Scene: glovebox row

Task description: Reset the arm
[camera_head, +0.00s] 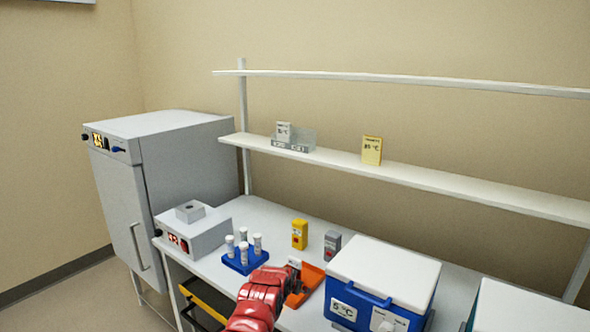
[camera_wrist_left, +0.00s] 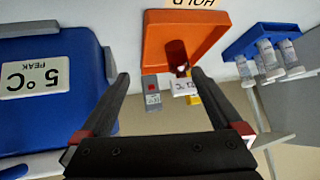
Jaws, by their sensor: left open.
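My left arm, red, reaches in from the bottom of the head view towards the orange tray (camera_head: 311,277). My left gripper (camera_wrist_left: 160,75) is open in the left wrist view, with nothing between its dark fingers. The orange tray, marked HOLD (camera_wrist_left: 165,32), lies beyond the fingertips. A small white tag with a °C label (camera_wrist_left: 183,88) shows at the tray's edge; I cannot tell whether it rests in the tray. The arm hides part of the tray in the head view. My right gripper is not in view.
A blue cooler (camera_head: 372,291) with a white lid stands right of the tray. A blue tube rack (camera_head: 244,262) stands left. Yellow (camera_head: 300,234) and grey (camera_head: 332,244) devices stand behind it. A shelf (camera_head: 440,182) with small cards runs above the bench.

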